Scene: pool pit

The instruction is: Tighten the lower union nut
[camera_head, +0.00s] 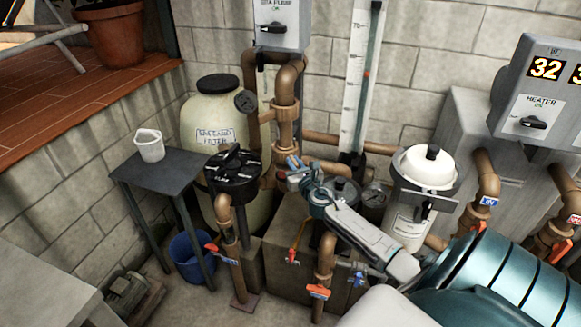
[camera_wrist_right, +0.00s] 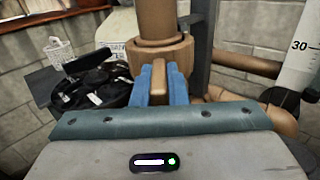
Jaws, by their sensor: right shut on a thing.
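The lower union nut (camera_wrist_right: 160,56) is a tan-brown collar around a vertical pipe in the right wrist view. A lug (camera_wrist_right: 158,82) sticks out from it toward the camera. My right gripper (camera_wrist_right: 158,84) has its blue fingers on both sides of this lug, shut on it. In the head view the right gripper (camera_head: 294,165) reaches in from the lower right to the pipe beside the filter tank. My left gripper is in neither view.
The cream filter tank (camera_head: 215,115) is behind. A dark table (camera_head: 172,170) holds a white basket (camera_head: 150,146).

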